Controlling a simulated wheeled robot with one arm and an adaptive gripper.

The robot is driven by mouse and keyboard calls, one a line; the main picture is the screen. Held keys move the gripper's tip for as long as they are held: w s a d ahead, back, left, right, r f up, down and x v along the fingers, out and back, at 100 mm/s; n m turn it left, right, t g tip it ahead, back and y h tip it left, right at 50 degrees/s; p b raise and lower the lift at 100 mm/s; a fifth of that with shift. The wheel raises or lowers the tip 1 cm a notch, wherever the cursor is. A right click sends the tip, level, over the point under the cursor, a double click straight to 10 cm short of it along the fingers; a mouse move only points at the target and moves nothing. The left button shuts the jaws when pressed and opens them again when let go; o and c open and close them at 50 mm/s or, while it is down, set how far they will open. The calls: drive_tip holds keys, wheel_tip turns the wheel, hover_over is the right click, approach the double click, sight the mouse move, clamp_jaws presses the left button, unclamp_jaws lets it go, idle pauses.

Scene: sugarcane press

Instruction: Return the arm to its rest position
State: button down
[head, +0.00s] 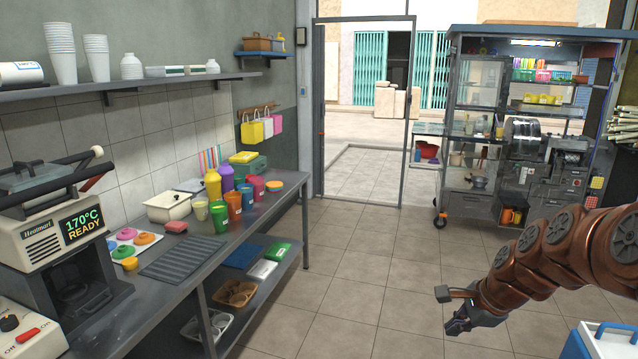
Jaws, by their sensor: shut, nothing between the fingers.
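My arm (556,255) reaches in from the right edge of the head view, its brown-copper links sloping down to the left. My gripper (456,325) is at the low end of the arm, over the tiled floor. Its fingers are small in the view and look closed, with nothing visible between them. It is apart from the counter and from the cart.
A long metal counter (262,218) with cups, bottles and a heat press (62,235) runs along the left wall. A sugarcane press cart (515,130) stands at the back right. A blue-and-white cooler (600,342) sits below my arm. The middle floor (370,270) is clear.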

drive_tip(key=s+a+n+g, duration=0.3)
drive_tip(key=s+a+n, duration=0.55)
drive_tip(key=s, duration=0.35)
drive_tip(key=s+a+f+n+g+h, duration=0.1)
drive_tip(key=s+n, duration=0.8)
drive_tip(key=s, duration=1)
drive_tip(key=shift+s+a+f+n+g+h, duration=0.15)
drive_tip(key=shift+a+n+g+h, duration=0.2)
drive_tip(key=shift+a+g+h, duration=0.6)
drive_tip(key=shift+d, duration=0.4)
